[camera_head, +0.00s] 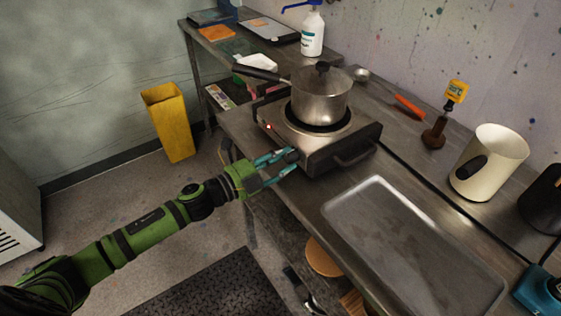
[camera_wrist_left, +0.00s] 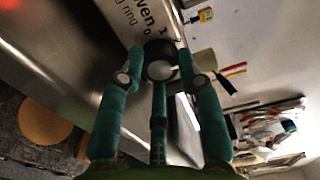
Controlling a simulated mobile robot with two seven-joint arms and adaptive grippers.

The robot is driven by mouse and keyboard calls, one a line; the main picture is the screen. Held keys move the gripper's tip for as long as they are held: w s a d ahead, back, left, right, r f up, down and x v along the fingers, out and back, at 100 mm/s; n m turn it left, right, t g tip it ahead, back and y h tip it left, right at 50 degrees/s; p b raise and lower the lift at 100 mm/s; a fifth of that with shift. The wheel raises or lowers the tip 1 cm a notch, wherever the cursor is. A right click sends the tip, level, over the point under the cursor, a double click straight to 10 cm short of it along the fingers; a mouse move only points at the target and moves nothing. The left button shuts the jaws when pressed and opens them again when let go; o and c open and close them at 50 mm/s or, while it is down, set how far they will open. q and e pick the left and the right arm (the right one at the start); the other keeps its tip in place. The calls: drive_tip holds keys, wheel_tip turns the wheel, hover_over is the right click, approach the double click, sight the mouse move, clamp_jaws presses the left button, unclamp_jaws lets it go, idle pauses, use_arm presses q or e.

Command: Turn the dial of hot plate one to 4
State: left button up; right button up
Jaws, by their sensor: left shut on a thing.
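The hot plate (camera_head: 358,140) is a dark metal box on the bench, with a red light lit on its left side. A lidded steel pot (camera_head: 320,100) stands on its ring. My left gripper (camera_head: 287,162) is at the front face of the hot plate, its teal fingers closed around the dial. In the left wrist view the dark round dial (camera_wrist_left: 160,60) sits between the fingers (camera_wrist_left: 160,78). Printed lettering and the figures 1 and 0 show beside it. The dial's pointer and setting cannot be read. My right gripper is not in view.
A shallow metal tray (camera_head: 345,215) lies on the bench right of the hot plate. A cream jug (camera_head: 500,160), a yellow-topped thermometer (camera_head: 456,90) and an orange-handled tool (camera_head: 408,106) stand or lie behind. A yellow bin (camera_head: 170,125) stands on the floor at left. The pot handle sticks out left.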

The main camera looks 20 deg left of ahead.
use_arm(q)
drive_tip(key=m+b, duration=0.1)
drive_tip(key=m, duration=0.3)
drive_tip(key=shift+d+m, duration=0.15)
drive_tip(key=shift+m, duration=0.15)
drive_tip(key=m+b, duration=0.1)
drive_tip(key=m, duration=0.3)
drive_tip(key=shift+s+f+b, duration=0.15)
drive_tip(key=shift+b, duration=0.15)
drive_tip(key=shift+m, duration=0.3)
drive_tip(key=shift+f, duration=0.15)
drive_tip(key=o, duration=1.1)
drive_tip(key=shift+o, duration=0.2)
